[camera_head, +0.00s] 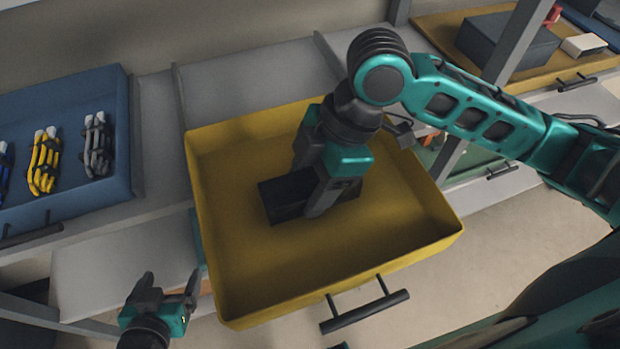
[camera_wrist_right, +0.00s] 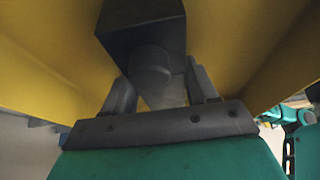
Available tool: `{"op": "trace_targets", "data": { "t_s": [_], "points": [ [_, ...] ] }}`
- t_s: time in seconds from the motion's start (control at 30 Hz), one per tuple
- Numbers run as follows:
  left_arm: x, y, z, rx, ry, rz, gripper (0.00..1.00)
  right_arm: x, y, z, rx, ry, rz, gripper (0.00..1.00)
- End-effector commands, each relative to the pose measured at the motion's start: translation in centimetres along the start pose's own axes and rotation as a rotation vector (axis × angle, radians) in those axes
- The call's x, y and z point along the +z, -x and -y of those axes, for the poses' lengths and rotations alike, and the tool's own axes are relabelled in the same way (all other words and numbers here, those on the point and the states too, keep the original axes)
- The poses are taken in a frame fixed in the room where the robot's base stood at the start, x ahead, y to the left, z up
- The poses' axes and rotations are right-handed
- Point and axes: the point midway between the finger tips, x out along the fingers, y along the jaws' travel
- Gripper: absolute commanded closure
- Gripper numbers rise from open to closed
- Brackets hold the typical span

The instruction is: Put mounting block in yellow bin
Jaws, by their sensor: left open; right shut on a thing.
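The mounting block is a dark, box-shaped piece (camera_head: 284,197) inside the yellow bin (camera_head: 340,290) in the head view. My right gripper (camera_head: 318,195) reaches down into the bin and is shut on the block. In the right wrist view the block (camera_wrist_right: 140,25) shows a round stub (camera_wrist_right: 150,70) between the fingers of the right gripper (camera_wrist_right: 162,88), with yellow walls around it. Whether the block touches the bin floor is hard to tell. My left gripper (camera_head: 167,290) is open and empty, outside the bin at its lower left.
A blue bin (camera_head: 60,100) with blue, yellow and grey cable bundles stands at the left. Another yellow tray (camera_head: 440,30) at the upper right holds a dark box (camera_head: 505,45) and a small white block (camera_head: 583,45). The yellow bin has a dark front handle (camera_head: 365,312).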

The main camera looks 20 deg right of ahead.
Motion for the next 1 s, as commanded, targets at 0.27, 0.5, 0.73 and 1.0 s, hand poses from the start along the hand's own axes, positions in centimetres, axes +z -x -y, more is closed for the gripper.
{"op": "trace_targets", "data": {
  "t_s": [0.27, 0.5, 0.73, 1.0],
  "points": [
    [-0.2, -0.1, 0.0, -0.001, 0.0, -0.003, 0.13, 0.1, -0.1, 0.0, -0.001, -0.001, 0.0, 0.21],
    [-0.1, -0.1, 0.1, -0.001, 0.0, -0.003, 0.13, 0.1, -0.1, 0.0, -0.001, 0.0, 0.0, 0.17],
    [-0.5, 0.2, 0.1, -0.001, 0.0, -0.003, 0.13, -0.1, 1.8, -0.1, 0.003, 0.001, 0.0, 0.17],
    [-1.3, 1.0, 0.1, -0.001, 0.001, 0.002, 0.13, -0.1, 7.7, -0.1, 0.005, 0.0, 0.001, 0.17]
  ]
}}
